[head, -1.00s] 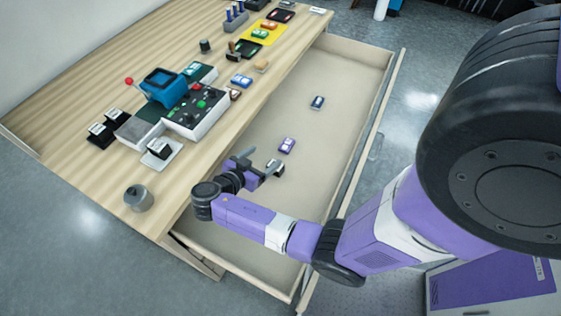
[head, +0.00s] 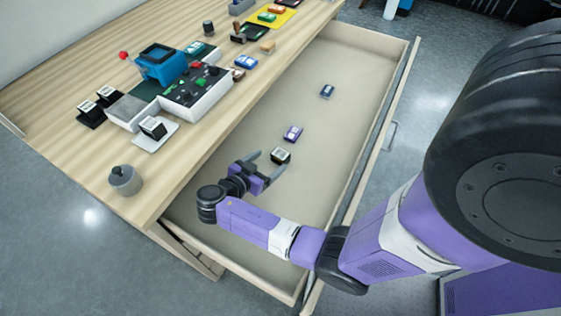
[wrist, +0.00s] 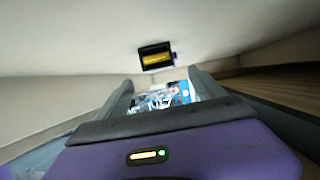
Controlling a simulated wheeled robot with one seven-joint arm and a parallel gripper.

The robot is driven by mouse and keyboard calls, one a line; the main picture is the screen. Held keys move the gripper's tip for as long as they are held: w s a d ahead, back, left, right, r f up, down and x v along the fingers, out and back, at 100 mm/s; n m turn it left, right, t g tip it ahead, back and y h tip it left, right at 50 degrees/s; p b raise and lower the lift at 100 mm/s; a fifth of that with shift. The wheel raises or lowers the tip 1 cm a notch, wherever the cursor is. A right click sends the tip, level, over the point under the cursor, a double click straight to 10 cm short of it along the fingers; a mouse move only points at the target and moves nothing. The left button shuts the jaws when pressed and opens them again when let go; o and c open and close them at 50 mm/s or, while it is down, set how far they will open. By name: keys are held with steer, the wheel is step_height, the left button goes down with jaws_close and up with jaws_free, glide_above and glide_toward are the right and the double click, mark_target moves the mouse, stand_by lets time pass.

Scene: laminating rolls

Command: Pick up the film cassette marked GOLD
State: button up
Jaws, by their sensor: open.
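A small black cassette with a white top label (head: 281,156) lies in the open drawer, just beyond my fingertips. In the wrist view a black cassette with a yellow-gold face (wrist: 155,57) lies ahead of the fingers, slightly left of centre; it appears to be the same one. I cannot read any word on it. My gripper (head: 266,165) is open and empty, low in the drawer, apart from the cassette. Its two fingers also show in the wrist view (wrist: 160,80), with a gap between them.
A purple cassette (head: 292,133) lies just behind the black one, and a dark blue one (head: 327,91) lies farther back. The drawer (head: 345,60) has walls around it. The wooden tabletop (head: 60,120) at left holds a blue machine (head: 161,66), a control box and several small items.

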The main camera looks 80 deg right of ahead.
mark_target(280, 154)
steer(key=x, duration=0.2)
steer(key=shift+s+d+p, duration=0.15)
steer(key=shift+d+p, duration=0.15)
steer(key=shift+p, duration=0.05)
steer(key=p+x, duration=0.1)
steer(key=x, duration=0.4)
steer(key=shift+f, duration=0.1)
steer(key=shift+a, duration=0.1)
steer(key=c, duration=1.5)
steer(key=shift+c, duration=0.2)
